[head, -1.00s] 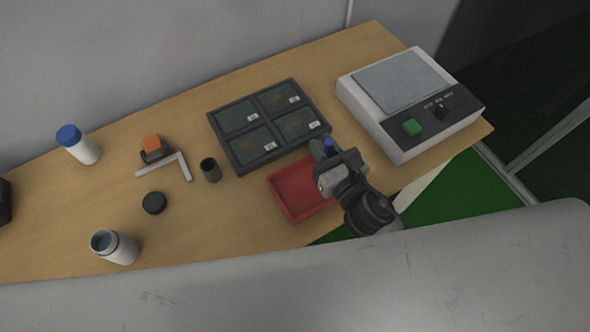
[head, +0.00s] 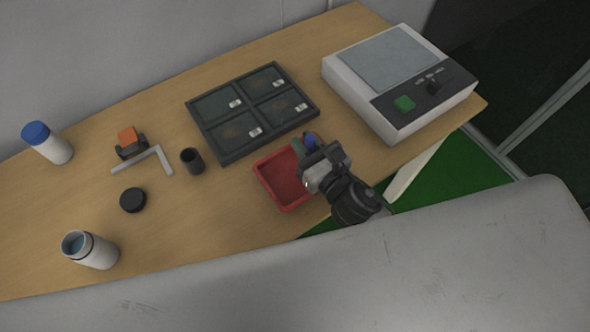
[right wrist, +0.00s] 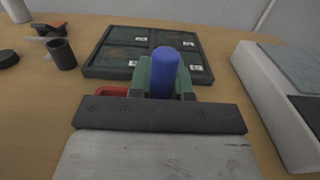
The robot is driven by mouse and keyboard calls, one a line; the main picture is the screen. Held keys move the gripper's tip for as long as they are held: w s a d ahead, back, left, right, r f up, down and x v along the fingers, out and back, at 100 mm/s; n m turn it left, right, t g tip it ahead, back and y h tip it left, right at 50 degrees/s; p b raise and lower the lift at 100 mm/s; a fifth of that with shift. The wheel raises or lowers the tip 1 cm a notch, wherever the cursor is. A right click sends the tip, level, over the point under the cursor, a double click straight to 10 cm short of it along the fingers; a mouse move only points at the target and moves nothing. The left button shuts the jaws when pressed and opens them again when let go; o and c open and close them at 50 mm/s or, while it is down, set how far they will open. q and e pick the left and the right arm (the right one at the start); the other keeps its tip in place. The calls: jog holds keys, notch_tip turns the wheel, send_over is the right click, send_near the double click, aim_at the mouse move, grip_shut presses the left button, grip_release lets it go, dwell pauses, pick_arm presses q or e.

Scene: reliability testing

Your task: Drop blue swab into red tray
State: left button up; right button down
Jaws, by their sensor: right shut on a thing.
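The red tray (head: 280,182) lies on the table just in front of the dark four-part case. My right gripper (head: 309,146) is over the tray's right side. It is shut on the blue swab (head: 310,138), whose blue end sticks up between the green fingers. The blue swab (right wrist: 165,72) stands large and upright in the right wrist view. The tray (right wrist: 112,91) shows there only as a red rim, mostly hidden behind my gripper (right wrist: 163,80). The swab's lower end is hidden. My left gripper is not in view.
The dark four-part case (head: 222,152) lies behind the tray. A black cup (head: 192,161), a black cap (head: 133,200), an open bottle (head: 92,251) and a blue-capped bottle (head: 50,145) stand left.

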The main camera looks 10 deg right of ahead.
jog(key=c, duration=1)
grip_release()
jog(key=shift+b+v, duration=1.75)
jog(key=shift+v, duration=3.7)
jog(key=shift+r, duration=0.1)
